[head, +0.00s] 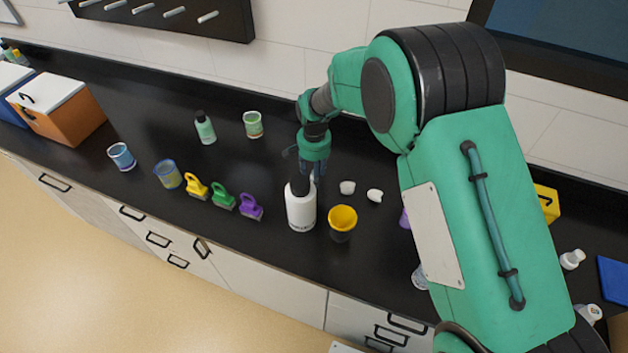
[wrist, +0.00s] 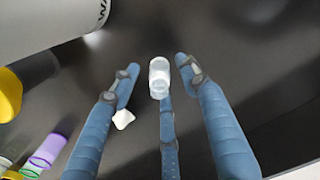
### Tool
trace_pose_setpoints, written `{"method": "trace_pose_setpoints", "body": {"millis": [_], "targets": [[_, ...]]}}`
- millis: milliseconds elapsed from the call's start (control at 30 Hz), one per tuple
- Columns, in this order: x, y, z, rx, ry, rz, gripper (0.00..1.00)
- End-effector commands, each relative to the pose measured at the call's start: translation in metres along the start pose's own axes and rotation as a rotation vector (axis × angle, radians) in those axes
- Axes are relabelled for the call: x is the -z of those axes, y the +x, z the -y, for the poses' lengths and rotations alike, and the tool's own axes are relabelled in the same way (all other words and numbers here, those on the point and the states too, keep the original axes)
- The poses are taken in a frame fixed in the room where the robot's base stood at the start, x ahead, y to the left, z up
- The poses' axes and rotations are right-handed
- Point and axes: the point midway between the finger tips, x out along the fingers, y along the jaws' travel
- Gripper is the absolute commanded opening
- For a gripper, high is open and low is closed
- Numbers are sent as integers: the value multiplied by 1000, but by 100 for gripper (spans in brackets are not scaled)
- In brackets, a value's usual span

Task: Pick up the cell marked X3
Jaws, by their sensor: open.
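Two small white pieces stand on the black counter in the head view, a left one (head: 347,187) and a right one (head: 375,195). In the wrist view, a whitish, partly clear cell (wrist: 159,78) shows between my spread fingers, and a smaller white piece (wrist: 123,119) lies by the left finger. I can read no X3 mark on either. My gripper (wrist: 156,65) is open, with its three blue fingers apart and nothing clasped. In the head view my gripper (head: 313,170) is behind the white bottle, left of the white pieces; its fingertips are partly hidden.
The white bottle (head: 301,208) with a black cap and the yellow cup (head: 343,218) stand close in front. The bottle (wrist: 50,22) fills the wrist view's upper left corner. Purple, green and yellow clamps (head: 223,199) line the counter's front.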

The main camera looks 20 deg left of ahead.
Motion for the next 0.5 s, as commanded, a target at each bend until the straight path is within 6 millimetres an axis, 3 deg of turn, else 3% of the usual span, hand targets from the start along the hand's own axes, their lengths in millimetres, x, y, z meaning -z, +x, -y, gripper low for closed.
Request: {"method": "trace_pose_setpoints", "body": {"millis": [467,500], "targets": [[0,-1,0,0,0,0,45],[0,-1,0,0,0,0,39]]}}
